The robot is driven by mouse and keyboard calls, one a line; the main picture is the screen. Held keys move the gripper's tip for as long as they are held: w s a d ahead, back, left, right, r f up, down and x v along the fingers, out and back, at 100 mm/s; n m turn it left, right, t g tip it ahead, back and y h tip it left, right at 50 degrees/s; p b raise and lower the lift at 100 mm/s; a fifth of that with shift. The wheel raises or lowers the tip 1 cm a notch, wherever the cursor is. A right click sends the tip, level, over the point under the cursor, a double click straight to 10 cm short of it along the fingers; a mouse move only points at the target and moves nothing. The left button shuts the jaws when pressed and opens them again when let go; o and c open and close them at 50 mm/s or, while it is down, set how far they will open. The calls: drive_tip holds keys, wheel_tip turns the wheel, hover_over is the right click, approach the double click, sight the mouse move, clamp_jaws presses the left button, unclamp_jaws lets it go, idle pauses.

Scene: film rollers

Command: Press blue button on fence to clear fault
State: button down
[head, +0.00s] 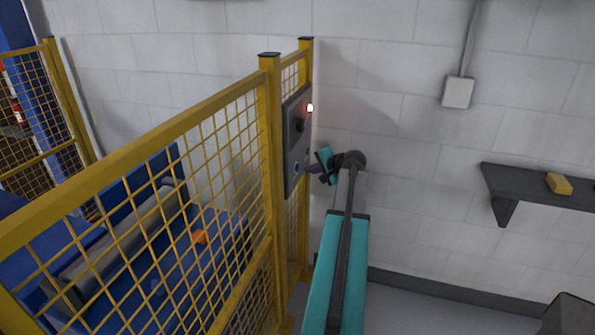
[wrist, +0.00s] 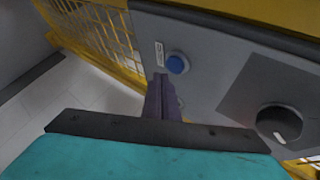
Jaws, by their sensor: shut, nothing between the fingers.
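The blue button (wrist: 177,63) sits on a grey control panel (wrist: 205,88) in the wrist view, beside a small white label (wrist: 159,54). The same panel (head: 296,140) is fixed to the yellow mesh fence (head: 268,150) in the head view, seen nearly edge-on. My gripper (wrist: 161,82) is shut and empty, its dark fingers pointing at the panel with the tips just below the button in the picture. In the head view my gripper (head: 303,170) reaches the panel's lower part. I cannot tell whether the tips touch the panel; a gap to the button's face shows in the wrist view.
A black rotary knob (wrist: 279,124) is on the panel to the right. A red light (head: 310,107) glows at the panel's upper edge. Behind the fence are blue machinery and rollers (head: 125,235). A dark shelf (head: 535,185) with a yellow block (head: 559,183) is on the right wall.

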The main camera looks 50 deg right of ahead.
drive_tip(key=shift+w, duration=0.15)
idle(0.3)
drive_tip(key=shift+w+a, duration=0.15)
drive_tip(key=shift+w, duration=0.3)
drive_tip(key=shift+w+a, duration=0.15)
drive_tip(key=shift+w, duration=0.35)
idle(1.2)
drive_tip(key=shift+s, duration=0.1)
drive_tip(key=shift+s+d, duration=0.25)
drive_tip(key=shift+s, duration=0.5)
drive_tip(key=shift+s, duration=0.1)
drive_tip(key=shift+s+d+b, duration=0.2)
drive_tip(key=shift+s+d, duration=0.05)
drive_tip(key=shift+s, duration=0.55)
drive_tip(key=shift+s+d+b, duration=0.15)
drive_tip(key=shift+s+d, duration=0.15)
drive_tip(key=shift+s, duration=0.45)
drive_tip(key=shift+s+d+b, duration=0.2)
drive_tip(key=shift+s+d, duration=0.05)
drive_tip(key=shift+s, duration=0.55)
